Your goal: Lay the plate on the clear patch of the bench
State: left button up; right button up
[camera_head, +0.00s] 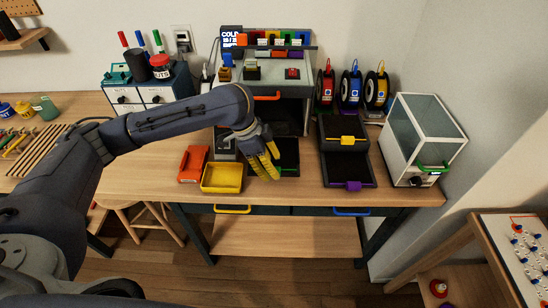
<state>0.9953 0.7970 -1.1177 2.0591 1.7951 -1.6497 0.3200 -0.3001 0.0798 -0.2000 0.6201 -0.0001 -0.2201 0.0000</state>
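A dark flat plate (288,154) with a green tab at its front lies on the bench in front of the printer. My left gripper (266,168), with yellow fingers, reaches down at that plate's left side. The fingers look close together; whether they grip the plate or stand beside it I cannot tell. The gripper and arm hide part of the printer. Two more dark plates lie to the right, one with a yellow tab (343,128) and one with a purple tab (347,169). The wooden bench (410,194) carries them all. My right gripper is not in view.
A yellow tray (222,178) and an orange-red object (194,163) sit left of my gripper. The printer (298,112) stands behind. Spools (351,90) and a glass-sided box (420,135) stand at the right. Bare bench shows along the front edge.

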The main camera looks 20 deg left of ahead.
pick_arm(q)
jog(key=shift+x, duration=0.9)
jog(key=shift+o, duration=0.2)
grip_shut()
